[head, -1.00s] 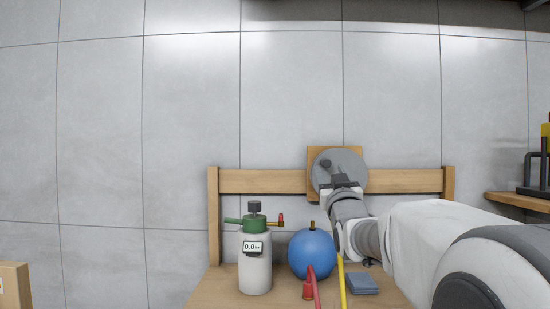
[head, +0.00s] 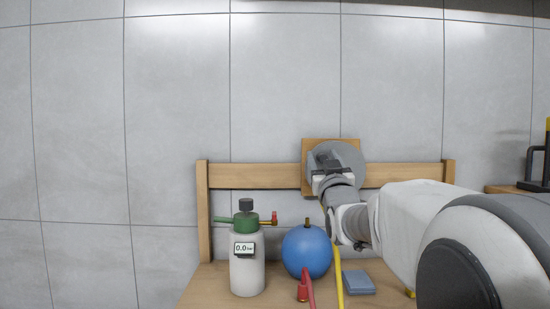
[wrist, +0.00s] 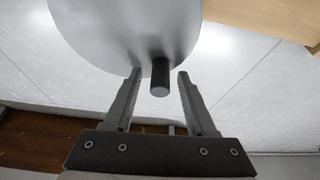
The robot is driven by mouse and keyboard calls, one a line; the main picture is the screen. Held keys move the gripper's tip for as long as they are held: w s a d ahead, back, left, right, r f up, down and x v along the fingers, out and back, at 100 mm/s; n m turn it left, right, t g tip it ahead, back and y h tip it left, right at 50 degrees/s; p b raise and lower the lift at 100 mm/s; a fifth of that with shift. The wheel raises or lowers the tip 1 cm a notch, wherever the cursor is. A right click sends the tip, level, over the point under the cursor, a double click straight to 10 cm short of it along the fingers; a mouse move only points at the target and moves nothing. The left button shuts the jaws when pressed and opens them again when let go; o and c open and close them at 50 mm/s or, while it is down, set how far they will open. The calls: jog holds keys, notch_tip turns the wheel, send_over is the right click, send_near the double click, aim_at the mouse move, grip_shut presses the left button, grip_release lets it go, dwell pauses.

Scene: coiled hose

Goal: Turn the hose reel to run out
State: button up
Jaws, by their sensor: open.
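The hose reel (head: 349,155) is a grey disc on a square wooden board fixed to the bench's back rail. It fills the upper left of the wrist view (wrist: 115,30). Its short dark crank handle (wrist: 160,77) sticks out from the disc near its edge. My gripper (head: 326,164) is at the lower left of the disc, partly covering it. In the wrist view my open fingers (wrist: 159,74) stand on either side of the handle's end, with gaps visible on both sides. The hose's link to the reel is not clear.
A white bottle (head: 247,275) with a green top and 0.0 bar gauge stands on the bench. A blue ball (head: 307,250), red hose (head: 311,291), yellow hose (head: 339,280) and blue-grey folded pad (head: 358,283) are beside it. The wall behind is bare.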

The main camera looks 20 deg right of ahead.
grip_shut()
dwell(1.3)
